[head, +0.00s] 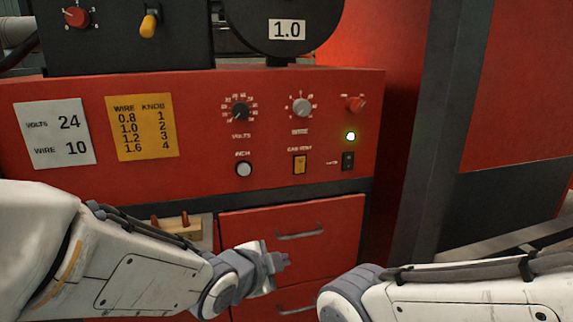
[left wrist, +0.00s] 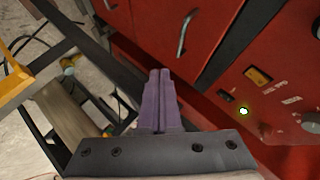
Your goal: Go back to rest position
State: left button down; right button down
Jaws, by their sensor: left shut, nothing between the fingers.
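My left gripper (head: 284,260) is in front of the red drawers at the lower middle of the head view. Its purple fingers are together and empty, and they also show in the left wrist view (left wrist: 158,100). It looks apart from the drawer handle (head: 300,235), though the exact gap is hard to judge. My right arm comes in from the lower right of the head view. Its gripper is outside the picture.
A red machine panel (head: 200,140) carries a volts knob (head: 240,111), a second knob (head: 301,107), a white button (head: 244,169), an orange switch (head: 299,164) and a lit green lamp (head: 350,137).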

pick_arm(q)
jog(key=s+a+f+n+g+y, duration=0.1)
jog(key=s+f+n+g, duration=0.1)
jog(key=s, duration=0.5)
jog(key=s+a+f+n+g+y, duration=0.1)
jog(key=s+n+g, duration=0.3)
jog(key=s, duration=0.4)
jog(key=s+a+f+n+g+y, duration=0.1)
jog(key=s+f+n+g+y, duration=0.1)
jog(key=s, duration=0.6)
notch_tip(320, 180, down, 2)
jog(key=shift+a+n+g, duration=0.15)
jog(key=shift+n+g, duration=0.65)
jog(key=shift+g, duration=0.4)
